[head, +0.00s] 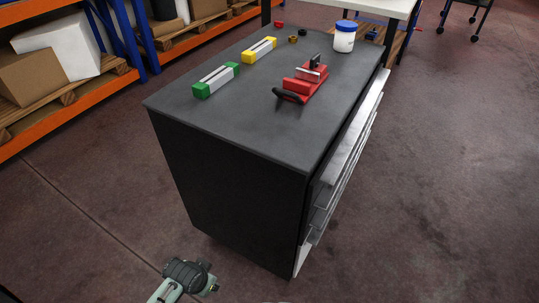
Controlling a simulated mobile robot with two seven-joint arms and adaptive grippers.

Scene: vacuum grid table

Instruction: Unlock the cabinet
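The cabinet (228,128) is a black box with a dark grey top, standing in the middle of the head view. Its drawer fronts (343,160) with long silver handles face right and are seen at a steep angle. I cannot make out a lock or a key. Part of my arm with a dark rounded end, which seems to be my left gripper (192,276), shows at the bottom edge, low in front of the cabinet and apart from it. Its fingers cannot be made out. My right gripper is not in view.
On the cabinet top are a red clamp-like device (304,82), a green-ended block (216,81), a yellow-ended block (260,50), a white jar with a blue lid (344,40) and small caps. Orange-and-blue shelving (70,107) stands left. The floor (440,190) at right is clear.

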